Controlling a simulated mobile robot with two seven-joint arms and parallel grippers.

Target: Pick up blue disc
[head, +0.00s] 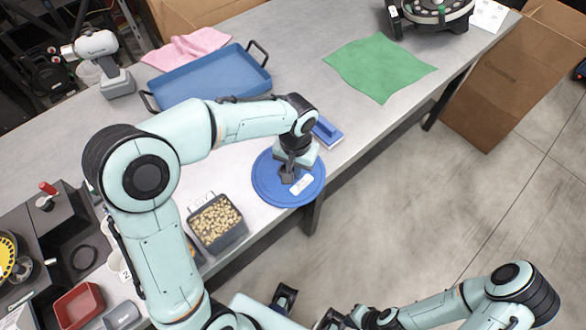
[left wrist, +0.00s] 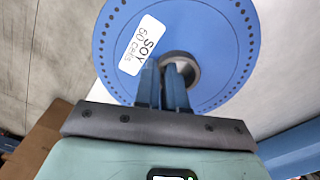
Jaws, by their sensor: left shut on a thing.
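The blue disc (head: 265,187) is at the table's front edge in the head view, reaching to or over that edge. It has a white label reading "SOY 60 cells" and a ring of small holes near its rim. It fills the top of the left wrist view (left wrist: 215,30). My left gripper (head: 288,174) is over the disc, with its two fingers (left wrist: 168,85) close together at the grey central hub, shut on the disc. I cannot tell whether the disc is raised. My right gripper (head: 308,307) is at the bottom of the head view, its fingers apart and empty.
A grey bin of seeds (head: 216,224) stands left of the disc. A blue tray (head: 215,78), a pink cloth (head: 187,46) and a green cloth (head: 380,67) lie behind. A small blue-and-white block (head: 326,132) is just beyond the disc. Cardboard boxes (head: 515,85) stand at right.

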